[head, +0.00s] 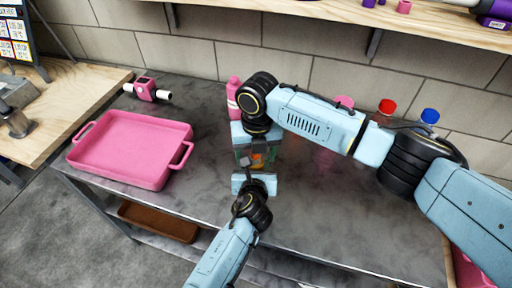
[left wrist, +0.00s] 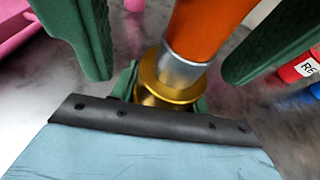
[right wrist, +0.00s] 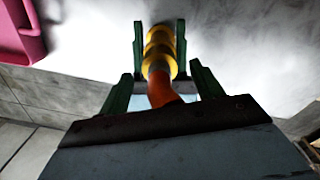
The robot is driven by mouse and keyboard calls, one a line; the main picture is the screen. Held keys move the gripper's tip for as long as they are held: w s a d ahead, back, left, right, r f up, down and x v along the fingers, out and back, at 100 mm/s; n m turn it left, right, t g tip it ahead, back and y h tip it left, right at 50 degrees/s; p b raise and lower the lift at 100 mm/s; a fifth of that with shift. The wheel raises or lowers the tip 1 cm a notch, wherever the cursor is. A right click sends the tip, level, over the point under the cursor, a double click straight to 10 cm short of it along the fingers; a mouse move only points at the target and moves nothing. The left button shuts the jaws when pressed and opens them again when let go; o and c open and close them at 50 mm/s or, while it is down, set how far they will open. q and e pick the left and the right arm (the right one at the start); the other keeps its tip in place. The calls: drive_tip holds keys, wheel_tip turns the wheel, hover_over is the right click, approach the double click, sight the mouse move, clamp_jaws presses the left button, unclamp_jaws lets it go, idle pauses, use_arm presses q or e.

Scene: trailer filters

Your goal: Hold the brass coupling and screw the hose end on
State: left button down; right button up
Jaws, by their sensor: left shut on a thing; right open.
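The brass coupling (left wrist: 172,88) is gripped between the green fingers of my left gripper (head: 257,168). The orange hose (left wrist: 205,28) has a silver end (left wrist: 182,70) that meets the brass flange in the left wrist view; I cannot tell how far it is screwed on. My right gripper (head: 258,150) faces the left one, its fingers open on either side of the hose and apart from it. In the right wrist view the hose (right wrist: 160,90) runs between these open fingers to the brass part (right wrist: 160,52). In the head view the grippers mostly hide the coupling.
A pink tray (head: 128,116) with handles stands left on the grey metal table (head: 330,215). A pink device (head: 146,89) lies behind it. A wooden shelf (head: 400,22) runs above.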

drive_tip(key=c, duration=1.2)
drive_tip(key=m, duration=0.6)
drive_tip(key=shift+m, duration=0.4)
drive_tip(key=o, duration=1.1)
drive_tip(key=shift+r, duration=2.25)
